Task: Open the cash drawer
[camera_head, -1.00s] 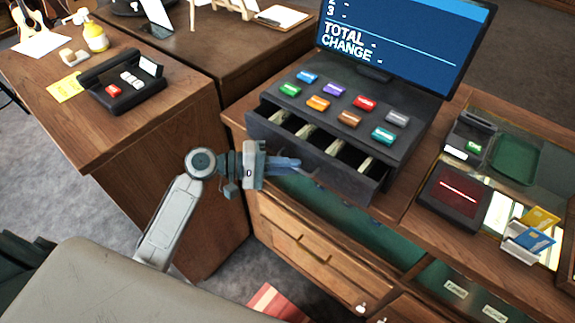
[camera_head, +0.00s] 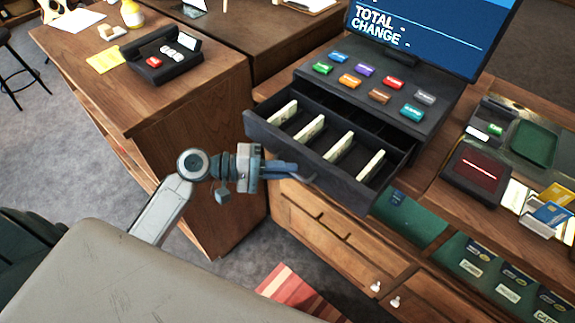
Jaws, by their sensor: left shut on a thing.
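The cash drawer (camera_head: 330,178) is slid well out of the black cash register (camera_head: 360,97), below its coloured keys. Several stacks of banknotes (camera_head: 341,146) stand in its compartments. My left gripper (camera_head: 303,176) is at the drawer's front face, left of its middle, with its blue fingers shut on what seems to be the drawer's handle. The handle itself is mostly hidden by the fingers. My right gripper is not in view.
A screen (camera_head: 430,32) stands behind the register. A card terminal (camera_head: 476,172) and a green tray (camera_head: 531,146) are on the counter at right. A wooden desk (camera_head: 150,95) is at left. Wooden cabinet doors (camera_head: 320,232) are below the drawer.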

